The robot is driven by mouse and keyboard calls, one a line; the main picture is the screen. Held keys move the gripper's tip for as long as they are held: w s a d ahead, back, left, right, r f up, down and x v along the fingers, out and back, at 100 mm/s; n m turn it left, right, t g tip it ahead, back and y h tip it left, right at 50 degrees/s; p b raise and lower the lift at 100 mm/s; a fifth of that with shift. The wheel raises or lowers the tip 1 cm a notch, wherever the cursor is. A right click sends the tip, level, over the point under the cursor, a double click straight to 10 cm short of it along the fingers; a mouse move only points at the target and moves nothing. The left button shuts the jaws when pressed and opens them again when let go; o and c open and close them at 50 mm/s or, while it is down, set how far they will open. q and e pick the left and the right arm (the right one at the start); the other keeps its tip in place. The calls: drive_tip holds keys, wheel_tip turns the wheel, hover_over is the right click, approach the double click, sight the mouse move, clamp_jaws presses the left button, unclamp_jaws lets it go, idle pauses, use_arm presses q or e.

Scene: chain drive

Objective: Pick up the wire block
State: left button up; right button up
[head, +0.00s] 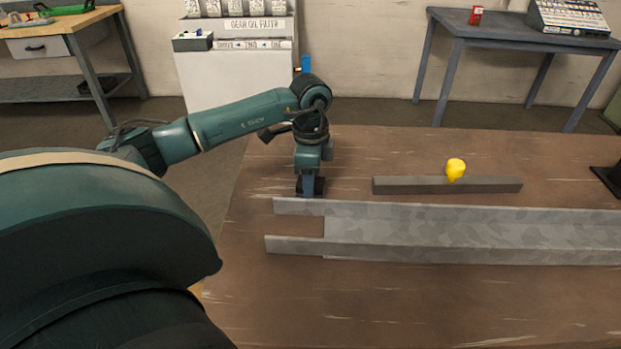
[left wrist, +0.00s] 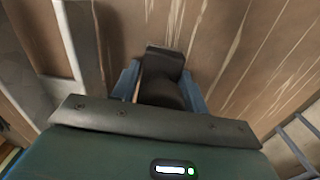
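A small dark block (head: 319,187), which I take to be the wire block, stands on the brown table just behind the left end of the grey metal channel. My left gripper (head: 308,188) points straight down over it, with its fingers low at the block's sides. In the left wrist view the dark block (left wrist: 164,62) sits between the two blue fingers of the left gripper (left wrist: 160,88). A thin strip of table shows between the left finger and the block, so the gripper looks open around it. The block's lower part is partly hidden. My right gripper is not in view.
The long grey channel (head: 430,232) lies across the table in front of the gripper. A black object (head: 608,180) is cut off at the right edge. The front of the table is clear.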

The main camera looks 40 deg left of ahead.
use_arm(q)
drive_tip(key=c, duration=0.7)
wheel_tip(320, 180, up, 10)
drive_tip(key=shift+r, duration=0.1)
